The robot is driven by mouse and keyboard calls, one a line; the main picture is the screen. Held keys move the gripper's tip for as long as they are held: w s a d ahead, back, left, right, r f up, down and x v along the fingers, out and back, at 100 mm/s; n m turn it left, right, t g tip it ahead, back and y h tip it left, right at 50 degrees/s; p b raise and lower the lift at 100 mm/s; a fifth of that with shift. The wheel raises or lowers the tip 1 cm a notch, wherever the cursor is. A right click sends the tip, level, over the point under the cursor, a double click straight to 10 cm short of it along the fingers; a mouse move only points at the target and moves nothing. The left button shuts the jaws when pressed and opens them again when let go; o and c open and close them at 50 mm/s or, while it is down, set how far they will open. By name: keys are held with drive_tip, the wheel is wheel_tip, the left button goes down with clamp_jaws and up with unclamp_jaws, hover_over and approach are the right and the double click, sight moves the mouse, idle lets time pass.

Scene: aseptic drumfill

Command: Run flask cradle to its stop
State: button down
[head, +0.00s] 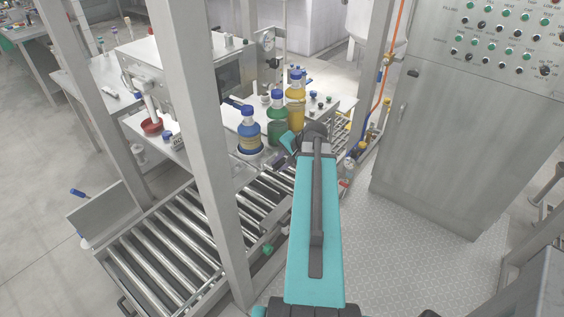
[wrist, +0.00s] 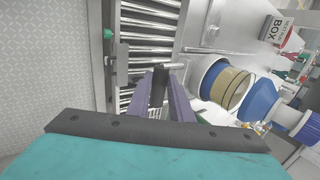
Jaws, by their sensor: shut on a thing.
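The flask cradle appears to be the blue-rimmed ring seat (head: 250,149) under a blue-capped flask (head: 249,130) at the near edge of the bench. The flask stands upright in it. In the wrist view the flask (wrist: 233,87) lies sideways in the picture, to the right of my gripper (wrist: 160,88). The gripper's purple jaws are shut on a dark upright handle (wrist: 158,84), beside a short metal rod. Whether the handle joins the cradle is hidden. In the head view my arm covers most of the gripper.
A green flask (head: 277,120) and a yellow flask (head: 296,102) stand behind the blue one. A roller conveyor (head: 165,255) runs at the left front, with a steel post (head: 217,150) beside it. A control cabinet (head: 465,140) stands right; patterned floor (head: 400,260) between is clear.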

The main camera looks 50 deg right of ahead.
drive_tip(key=c, duration=1.6)
unclamp_jaws()
drive_tip(key=shift+w+d, duration=0.1)
drive_tip(key=shift+w, duration=0.05)
drive_tip(key=shift+b+v, duration=1.4)
drive_tip(key=shift+v, duration=5.5)
